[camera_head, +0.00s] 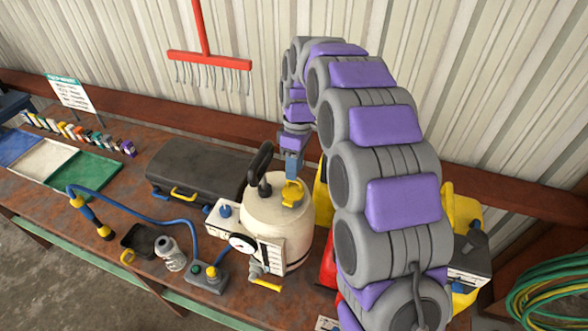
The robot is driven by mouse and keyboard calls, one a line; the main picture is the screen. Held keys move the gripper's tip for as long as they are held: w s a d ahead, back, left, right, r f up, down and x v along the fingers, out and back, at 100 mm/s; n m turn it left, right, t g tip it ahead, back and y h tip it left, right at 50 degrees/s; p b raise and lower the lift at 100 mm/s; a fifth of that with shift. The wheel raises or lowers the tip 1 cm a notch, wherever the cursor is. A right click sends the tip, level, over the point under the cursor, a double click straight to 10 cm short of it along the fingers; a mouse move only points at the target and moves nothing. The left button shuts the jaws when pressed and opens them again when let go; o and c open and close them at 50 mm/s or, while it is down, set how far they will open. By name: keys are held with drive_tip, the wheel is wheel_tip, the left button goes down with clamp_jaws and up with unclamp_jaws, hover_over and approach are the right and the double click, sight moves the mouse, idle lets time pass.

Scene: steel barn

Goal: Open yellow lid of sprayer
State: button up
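The sprayer (268,225) is a cream-white tank with a black handle on top, standing upright on the bench. Its yellow lid (292,192) sits on the right part of the tank's top. My gripper (292,178) hangs pointing down right at the yellow lid, at the end of my grey and purple arm. The fingertips are small here and overlap the lid, so I cannot tell whether they touch it or how far apart they are.
A black toolbox (195,172) is left of the sprayer. A gauge (243,243), a clear jar (170,253) and a switch box (206,279) with a blue hose stand in front. Yellow equipment (466,222) is behind my arm at right. A red rake (208,60) hangs on the wall.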

drive_tip(key=shift+s+a+f, duration=0.15)
drive_tip(key=shift+s+f, duration=0.05)
drive_tip(key=shift+f, duration=0.8)
drive_tip(key=shift+c, duration=0.3)
clamp_jaws()
idle(0.5)
